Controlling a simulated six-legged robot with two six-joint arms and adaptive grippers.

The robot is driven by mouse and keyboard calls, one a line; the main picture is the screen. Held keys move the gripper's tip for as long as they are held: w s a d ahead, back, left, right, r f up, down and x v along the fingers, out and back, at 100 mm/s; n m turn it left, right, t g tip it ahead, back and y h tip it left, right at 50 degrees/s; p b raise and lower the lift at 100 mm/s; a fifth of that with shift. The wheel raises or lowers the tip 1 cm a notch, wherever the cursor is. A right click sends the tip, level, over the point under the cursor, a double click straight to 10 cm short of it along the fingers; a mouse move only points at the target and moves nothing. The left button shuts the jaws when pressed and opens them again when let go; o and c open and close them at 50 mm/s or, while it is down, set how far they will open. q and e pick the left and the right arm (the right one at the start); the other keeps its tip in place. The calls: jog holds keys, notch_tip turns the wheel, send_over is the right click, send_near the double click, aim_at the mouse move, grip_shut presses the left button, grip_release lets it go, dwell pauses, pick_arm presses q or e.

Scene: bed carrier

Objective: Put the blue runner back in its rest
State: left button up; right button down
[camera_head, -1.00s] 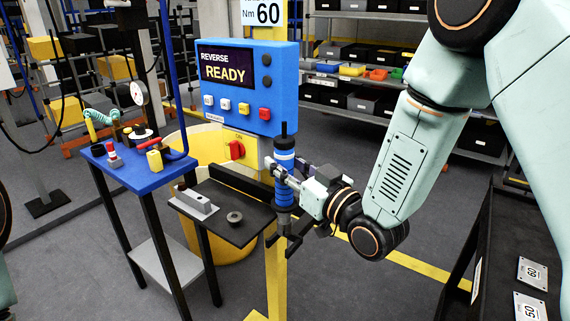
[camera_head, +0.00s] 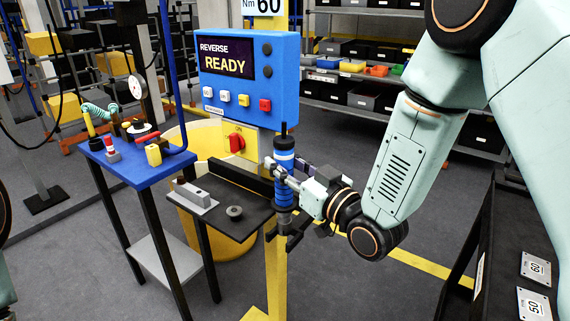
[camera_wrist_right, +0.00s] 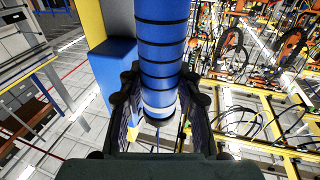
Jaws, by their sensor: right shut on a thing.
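The blue runner (camera_head: 284,180) is an upright blue cylinder with black and white bands and a black tip on top. My right gripper (camera_head: 276,172) is shut on it. In the right wrist view the runner (camera_wrist_right: 162,55) stands between the fingers of my right gripper (camera_wrist_right: 160,115), with a white band near its lower end. A black forked bracket (camera_head: 289,236), which looks like the rest, is on the yellow post directly below the runner. The runner's lower end is close above or in it; contact cannot be told. My left gripper is not in view.
A blue control box (camera_head: 248,80) reading "REVERSE READY" stands behind the runner. A dark shelf (camera_head: 225,215) with a grey block (camera_head: 195,194) is at its left. A blue tool table (camera_head: 140,165) stands further left. A black bench (camera_head: 500,255) is at right.

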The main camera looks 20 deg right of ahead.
aim_at(289, 197)
jog(key=shift+s, duration=0.15)
jog(key=shift+r, duration=0.2)
jog(key=shift+w+r+p, duration=0.2)
jog(key=shift+p, duration=0.15)
jog(key=shift+s+r, duration=0.15)
jog(key=shift+r, duration=0.3)
jog(key=shift+f, duration=0.1)
jog(key=shift+s, duration=0.25)
dwell(0.7)
jog(key=shift+f+b, duration=3.25)
jog(key=shift+f, duration=0.8)
dwell(0.7)
jog(key=c, duration=0.9)
grip_release()
